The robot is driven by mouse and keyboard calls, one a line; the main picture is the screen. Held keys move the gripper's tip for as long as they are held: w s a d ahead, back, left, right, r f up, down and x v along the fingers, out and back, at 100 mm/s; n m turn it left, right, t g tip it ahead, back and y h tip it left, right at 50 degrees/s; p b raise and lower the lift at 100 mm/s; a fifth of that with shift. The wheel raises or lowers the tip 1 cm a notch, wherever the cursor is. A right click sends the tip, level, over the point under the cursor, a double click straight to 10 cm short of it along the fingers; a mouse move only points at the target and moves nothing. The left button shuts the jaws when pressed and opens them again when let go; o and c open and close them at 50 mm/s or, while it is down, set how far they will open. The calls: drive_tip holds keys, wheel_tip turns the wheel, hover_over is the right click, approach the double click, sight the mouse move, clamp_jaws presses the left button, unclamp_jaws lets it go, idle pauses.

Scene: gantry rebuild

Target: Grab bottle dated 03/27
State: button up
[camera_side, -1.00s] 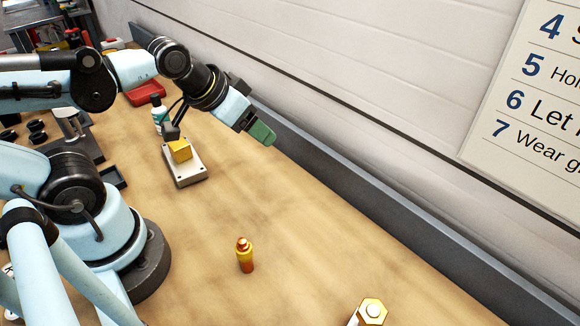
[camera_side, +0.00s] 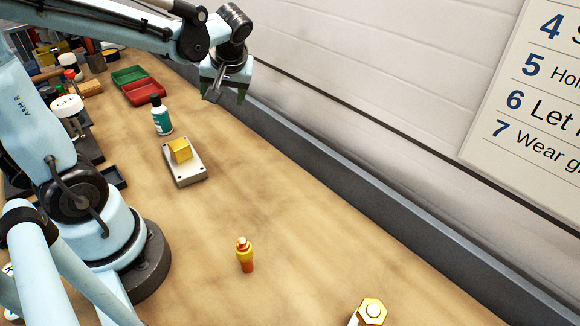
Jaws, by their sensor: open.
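A bottle (camera_side: 161,117) with a teal and white label and a black cap stands upright on the wooden bench, behind the metal plate. Any date on it is too small to read. A small orange and yellow bottle-shaped item (camera_side: 245,256) stands upright at the front middle of the bench; no date shows on it. My gripper (camera_side: 224,97) is raised near the wall, to the right of the teal bottle and apart from it. Its dark green fingers point down, spread and empty.
A grey plate (camera_side: 186,172) carries a yellow block (camera_side: 180,150). Red (camera_side: 144,91) and green (camera_side: 128,75) trays lie at the back. A brass hex piece (camera_side: 371,311) is at the front edge. A grey rail runs along the wall. The bench middle is clear.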

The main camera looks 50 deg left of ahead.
drive_tip(key=a+f+n+g+y, duration=0.1)
drive_tip(key=a+n+g+y, duration=0.1)
drive_tip(key=a+n+g, duration=0.35)
drive_tip(key=n+g+y, duration=0.1)
drive_tip(key=n+g, duration=0.4)
drive_tip(key=n, duration=0.6)
approach(160, 104)
drive_tip(key=x, duration=0.7)
drive_tip(key=shift+w+a+f, duration=0.1)
drive_tip(key=shift+a+f, duration=0.25)
drive_tip(key=shift+a, duration=0.1)
drive_tip(key=shift+r+x, duration=0.2)
drive_tip(key=shift+x, duration=2.45)
drive_tip(key=c, duration=1.1)
